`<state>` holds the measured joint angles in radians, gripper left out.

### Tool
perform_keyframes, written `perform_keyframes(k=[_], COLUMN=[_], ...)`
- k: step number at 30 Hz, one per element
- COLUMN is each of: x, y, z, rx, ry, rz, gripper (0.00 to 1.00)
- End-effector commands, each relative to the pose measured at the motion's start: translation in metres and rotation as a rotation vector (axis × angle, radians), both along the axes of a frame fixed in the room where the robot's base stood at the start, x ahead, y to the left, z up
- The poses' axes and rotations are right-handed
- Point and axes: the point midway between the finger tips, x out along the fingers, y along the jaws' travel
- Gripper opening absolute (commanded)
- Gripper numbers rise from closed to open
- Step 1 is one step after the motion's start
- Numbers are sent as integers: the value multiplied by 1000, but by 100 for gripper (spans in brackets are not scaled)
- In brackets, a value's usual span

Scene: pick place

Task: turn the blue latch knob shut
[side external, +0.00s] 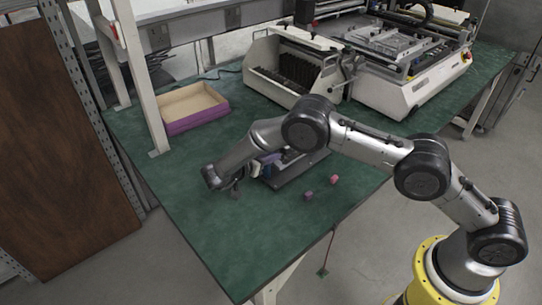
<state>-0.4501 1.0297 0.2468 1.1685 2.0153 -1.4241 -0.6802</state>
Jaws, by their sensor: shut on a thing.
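The blue latch knob (269,158) shows as a small blue patch on a dark grey fixture (293,174) near the middle of the green table. My gripper (260,168) reaches it from the left, below my forearm, and is shut on the knob. My forearm hides part of the knob and the back of the fixture. The knob's exact turn angle cannot be told from this view.
A purple block (308,196) and a pink block (334,180) lie in front of the fixture. A purple-sided open tray (195,122) is at the back left. Cream machines (400,85) stand behind. The green table (190,225) is clear at the front left.

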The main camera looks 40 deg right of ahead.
Motion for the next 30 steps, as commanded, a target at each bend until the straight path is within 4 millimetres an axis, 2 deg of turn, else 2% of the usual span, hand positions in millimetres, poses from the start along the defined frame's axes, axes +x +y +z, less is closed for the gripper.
perform_keyframes(k=[10,26,27,29,30], x=[3,3,3,3,3], y=[-1,-2,-2,-2,-1], z=[2,3,3,3,2], rx=[-4,-7,-7,-7,-6], ry=[-4,-4,-4,-4,-3], rz=[-139,-163,-163,-163,-163], gripper=[0,0,25,34,34])
